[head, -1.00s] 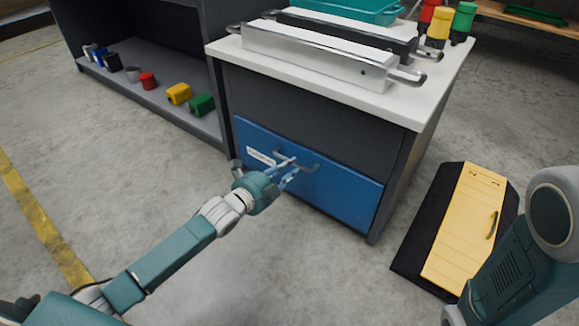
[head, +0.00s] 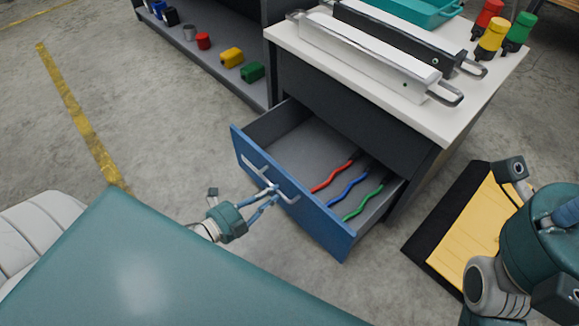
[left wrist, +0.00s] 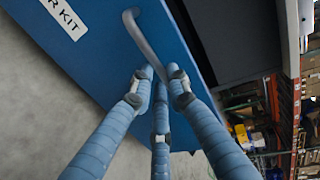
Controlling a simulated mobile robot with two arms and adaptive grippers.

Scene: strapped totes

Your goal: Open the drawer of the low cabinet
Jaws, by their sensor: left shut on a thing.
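The low cabinet (head: 430,160) has a white top, and its blue-fronted drawer (head: 325,228) stands pulled well out. Inside the drawer lie a red, a blue and a green wavy strip. My left gripper (head: 272,194) is shut on the drawer's bar handle (head: 288,196). In the left wrist view its fingers (left wrist: 160,85) close around the grey handle (left wrist: 145,45), beside a white label ending in "KIT". My right arm shows at the right edge over the yellow panel; I cannot make out its fingertips.
On the cabinet top lie a white long case (head: 365,55), a black long case, a teal tray (head: 425,10) and red, yellow and green capped items. A shelf (head: 225,75) with small coloured objects stands behind left. A yellow panel (head: 470,235) on a black base lies right. Floor is clear at left.

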